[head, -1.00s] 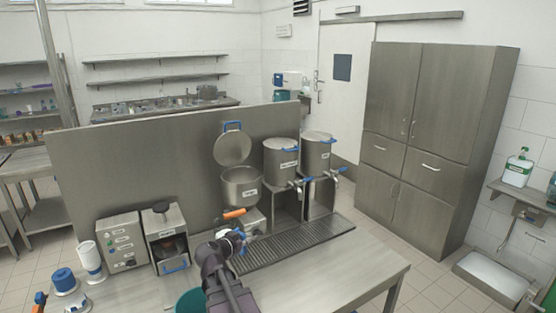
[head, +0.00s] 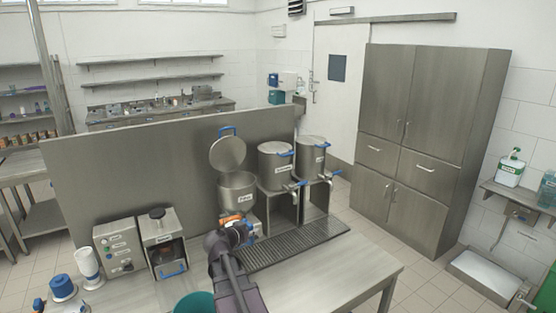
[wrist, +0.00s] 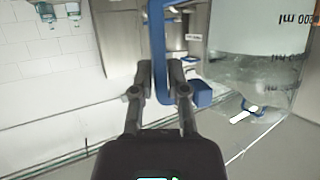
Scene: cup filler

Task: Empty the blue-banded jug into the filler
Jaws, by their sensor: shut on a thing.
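The filler pot (head: 238,196) stands behind the table's near part with its round lid (head: 228,153) raised open. My gripper (head: 240,230) is just in front of and below the pot in the head view. In the wrist view my gripper (wrist: 162,72) is shut on the blue handle (wrist: 157,35) of a clear jug. The jug's transparent body (wrist: 250,70) lies to the right of the fingers, with millilitre marks appearing upside down. How much liquid it holds I cannot tell. In the head view my arm mostly hides the jug.
Two lidded pots (head: 276,165) with blue-handled taps stand right of the filler above a drip grate (head: 295,243). A grey control box (head: 120,248) and a small machine (head: 163,243) stand left. A teal bucket (head: 195,303) is near the front. The table's right part is clear.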

